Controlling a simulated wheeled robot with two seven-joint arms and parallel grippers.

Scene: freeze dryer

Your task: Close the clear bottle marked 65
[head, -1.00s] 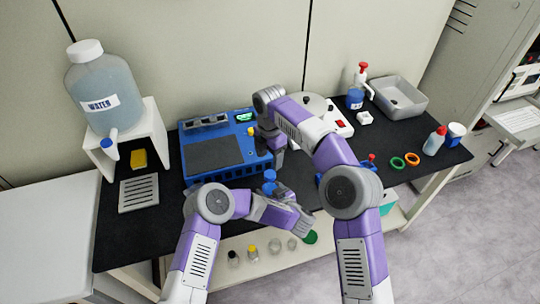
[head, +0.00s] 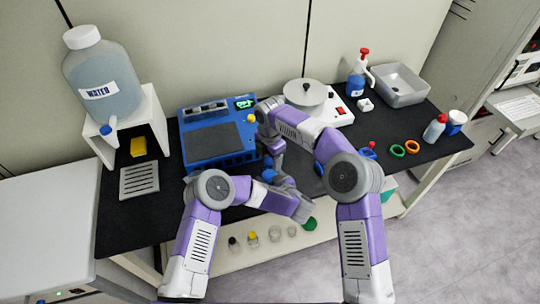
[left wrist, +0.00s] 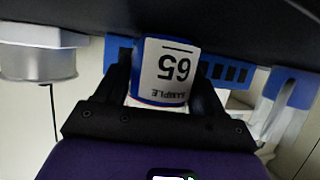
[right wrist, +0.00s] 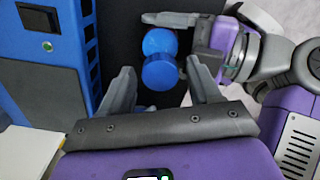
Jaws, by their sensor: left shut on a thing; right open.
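The bottle marked 65 (left wrist: 167,72) is in the left wrist view, its white label upside down and blue showing around it. My left gripper (left wrist: 165,98) is shut on it. In the right wrist view a round blue top (right wrist: 160,73) lies in front of a second blue round part (right wrist: 158,42), beside the left fingers. I cannot tell whether the top is a cap seated on the bottle. My right gripper (right wrist: 161,85) is open, its fingertips on either side of the blue top, apart from it. In the head view the bottle (head: 268,175) shows only as a small blue patch.
A blue machine (head: 217,158) stands close left of the grippers. Behind are a white device with a round lid (head: 305,93) and a grey basin (head: 400,85). Green (head: 398,151) and orange (head: 412,147) rings lie to the right. Several small jars (head: 253,237) stand on the lower shelf.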

